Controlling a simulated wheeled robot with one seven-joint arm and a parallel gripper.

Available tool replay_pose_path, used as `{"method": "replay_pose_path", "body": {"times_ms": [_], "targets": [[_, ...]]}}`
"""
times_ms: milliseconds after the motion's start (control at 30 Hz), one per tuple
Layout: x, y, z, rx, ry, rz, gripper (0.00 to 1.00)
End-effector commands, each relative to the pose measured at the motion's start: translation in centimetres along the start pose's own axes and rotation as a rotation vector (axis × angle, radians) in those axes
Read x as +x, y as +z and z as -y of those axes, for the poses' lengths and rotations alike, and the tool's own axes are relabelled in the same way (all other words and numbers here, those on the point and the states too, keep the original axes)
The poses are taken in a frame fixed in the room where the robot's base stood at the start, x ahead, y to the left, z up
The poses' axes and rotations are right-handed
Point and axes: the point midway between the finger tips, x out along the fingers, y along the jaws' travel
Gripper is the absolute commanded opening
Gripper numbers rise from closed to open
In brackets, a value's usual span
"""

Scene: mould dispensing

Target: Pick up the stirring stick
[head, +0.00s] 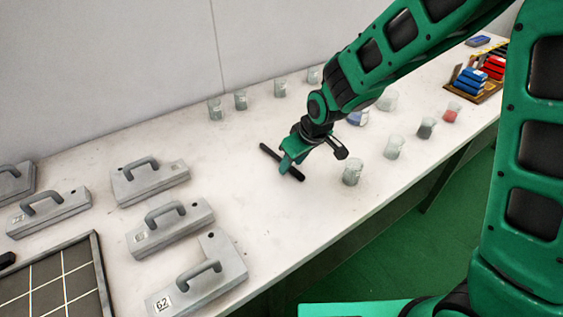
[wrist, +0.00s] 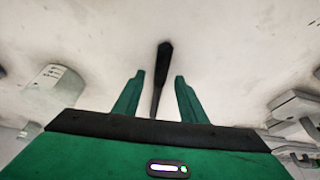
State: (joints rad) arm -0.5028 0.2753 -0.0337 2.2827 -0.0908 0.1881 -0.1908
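The stirring stick is a dark, thin rod lying on the white table. In the head view the stick (head: 269,152) shows on both sides of my gripper (head: 287,165), which is down over its middle part. In the wrist view the stick (wrist: 164,60) runs between the two green fingers of my gripper (wrist: 159,76), with a gap on each side. The gripper is open and holds nothing. The fingers hide part of the stick in the head view, and I cannot tell how far the fingertips are above the table.
Glass beakers stand along the back (head: 215,109) and the front right edge (head: 353,172) of the table (head: 235,165). Grey moulds with handles (head: 170,228) lie at the left, near a gridded tray (head: 97,262). A wooden rack (head: 488,88) holds red and blue items at the far right.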

Motion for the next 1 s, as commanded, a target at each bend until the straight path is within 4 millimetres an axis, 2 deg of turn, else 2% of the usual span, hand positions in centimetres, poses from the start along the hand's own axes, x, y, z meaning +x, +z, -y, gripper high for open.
{"method": "replay_pose_path", "body": {"times_ms": [100,333,500,1000], "targets": [[0.61,0.01,0.00,0.000,0.000,0.000,0.38],[0.64,-0.01,-0.02,0.000,0.000,0.000,0.38],[0.63,0.00,-0.03,0.001,0.001,0.000,0.00],[0.17,-0.24,-0.06,0.001,0.001,-0.002,0.00]]}}
